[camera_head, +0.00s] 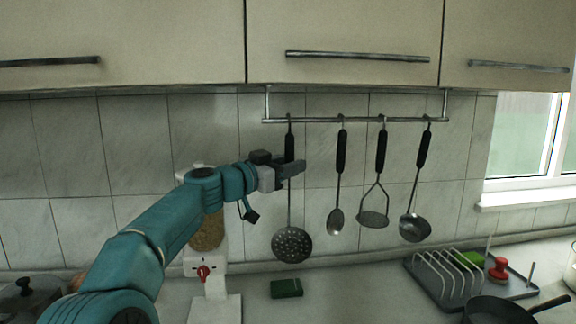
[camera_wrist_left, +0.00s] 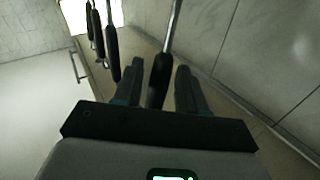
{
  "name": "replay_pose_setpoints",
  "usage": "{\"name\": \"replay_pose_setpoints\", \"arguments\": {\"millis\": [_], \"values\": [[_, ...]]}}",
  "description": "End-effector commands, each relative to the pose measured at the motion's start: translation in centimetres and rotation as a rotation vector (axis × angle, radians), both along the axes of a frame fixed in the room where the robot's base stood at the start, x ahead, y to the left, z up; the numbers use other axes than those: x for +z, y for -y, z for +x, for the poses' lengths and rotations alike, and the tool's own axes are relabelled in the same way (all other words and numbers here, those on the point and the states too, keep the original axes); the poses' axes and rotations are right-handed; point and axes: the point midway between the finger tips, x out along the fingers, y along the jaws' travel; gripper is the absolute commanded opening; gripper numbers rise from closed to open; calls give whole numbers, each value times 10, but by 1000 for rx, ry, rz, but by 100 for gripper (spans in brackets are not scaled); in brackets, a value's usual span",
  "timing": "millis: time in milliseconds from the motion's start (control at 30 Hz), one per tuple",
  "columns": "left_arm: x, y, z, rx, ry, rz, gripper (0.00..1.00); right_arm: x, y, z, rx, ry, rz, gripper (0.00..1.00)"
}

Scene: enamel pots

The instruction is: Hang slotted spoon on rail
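The slotted spoon (camera_head: 291,244) hangs upright at the left end of the metal rail (camera_head: 350,120), with its hook at the rail. Its round perforated head is down and its handle (camera_head: 289,145) is black. My left gripper (camera_head: 291,169) is at the lower part of this handle. In the left wrist view the black handle (camera_wrist_left: 160,80) stands between the two fingers of my left gripper (camera_wrist_left: 163,88), with a gap on each side, so the gripper looks open around it. The exact contact of hook and rail is too small to tell. My right gripper is not in view.
A spoon (camera_head: 336,220), a masher (camera_head: 374,215) and a ladle (camera_head: 415,228) hang further right on the rail. Cabinets (camera_head: 345,25) are above. Below are a green block (camera_head: 286,288), a dish rack (camera_head: 440,275), a dark pan (camera_head: 495,311) and a white dispenser (camera_head: 215,308).

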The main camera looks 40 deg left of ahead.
Motion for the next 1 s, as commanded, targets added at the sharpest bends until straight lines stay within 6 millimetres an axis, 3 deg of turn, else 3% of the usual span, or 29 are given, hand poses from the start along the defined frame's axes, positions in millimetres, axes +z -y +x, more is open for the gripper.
{"name": "replay_pose_setpoints", "arguments": {"millis": [300,433,733,1000], "values": [[-1,0,-1,0,-1,0,53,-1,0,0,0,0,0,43],[-4,-1,-11,1,0,1,53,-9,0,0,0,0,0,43],[-12,-8,-85,6,0,4,53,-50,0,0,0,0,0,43],[-13,-13,-143,4,-1,2,53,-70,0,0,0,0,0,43]]}}
